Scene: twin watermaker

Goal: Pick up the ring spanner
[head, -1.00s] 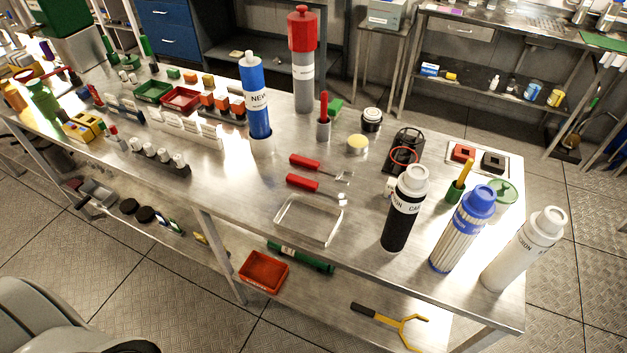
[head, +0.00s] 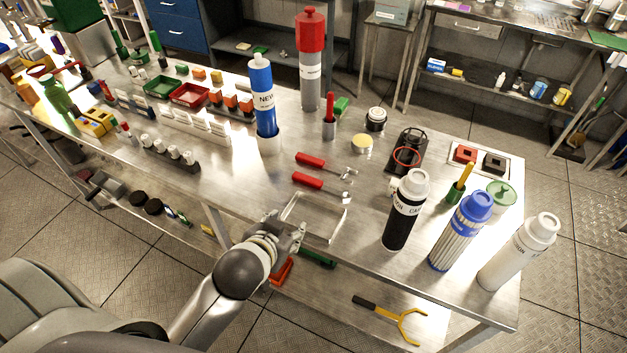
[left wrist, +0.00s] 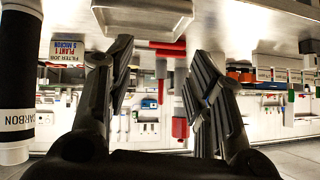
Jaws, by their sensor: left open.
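Two red-handled tools with metal ends lie side by side on the steel bench in the head view: a far one (head: 312,160) and a near one (head: 308,181). Their heads are small; I cannot tell for sure which one is the ring spanner. My left gripper (head: 297,230) is at the bench's front edge, beside the clear tray and nearer the front than both tools. In the left wrist view its two fingers (left wrist: 160,55) are spread and empty, with a red handle (left wrist: 168,47) beyond them. My right gripper is out of view.
A clear rectangular tray (head: 341,231) lies just right of my left gripper. A black bottle (head: 404,212) and other tall bottles stand at the right. A blue cylinder (head: 263,88) stands behind the tools. A yellow fork tool (head: 408,328) lies on the lower shelf.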

